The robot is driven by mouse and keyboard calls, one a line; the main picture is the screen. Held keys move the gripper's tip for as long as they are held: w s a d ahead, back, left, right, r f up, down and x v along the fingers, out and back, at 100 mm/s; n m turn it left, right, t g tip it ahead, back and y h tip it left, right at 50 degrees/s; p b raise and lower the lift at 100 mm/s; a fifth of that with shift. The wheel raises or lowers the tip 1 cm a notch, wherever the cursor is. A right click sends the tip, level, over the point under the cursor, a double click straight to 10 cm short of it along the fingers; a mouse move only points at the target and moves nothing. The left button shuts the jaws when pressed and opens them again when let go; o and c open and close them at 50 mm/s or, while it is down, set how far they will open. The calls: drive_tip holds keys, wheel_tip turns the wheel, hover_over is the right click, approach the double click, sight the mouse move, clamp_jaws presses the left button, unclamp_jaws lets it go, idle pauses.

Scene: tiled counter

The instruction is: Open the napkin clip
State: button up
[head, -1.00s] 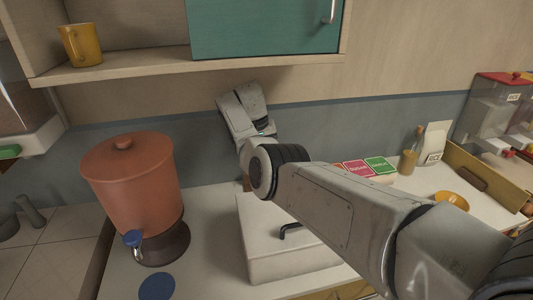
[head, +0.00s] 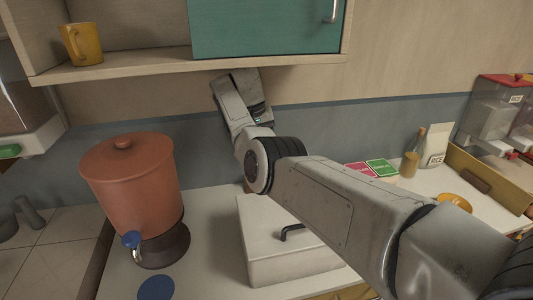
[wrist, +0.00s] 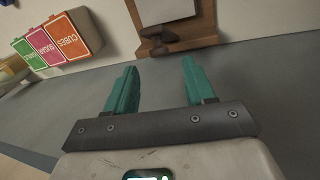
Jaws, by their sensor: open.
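What looks like the napkin clip is a brown wooden holder (wrist: 200,32) at the top of the wrist view, with a small dark wooden bar (wrist: 158,42) on its front. A pale white piece (wrist: 165,10), perhaps the napkins, sits against its board. The holder's top is cut off by the frame. My gripper (wrist: 159,66) has two teal fingers, spread apart with nothing between them. In the wrist picture the fingers point toward the holder and end below it, apart from it. In the head view my arm hides the fingers.
A terracotta dispenser (head: 130,190) stands left of a white box with a black handle (head: 270,235). Shelf and teal cabinet door (head: 265,28) hang above my wrist. Labelled packets (wrist: 60,40) lie left of the holder in the wrist view. A corked bottle (head: 411,160) stands right.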

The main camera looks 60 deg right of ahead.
drive_tip(key=shift+v, duration=1.3)
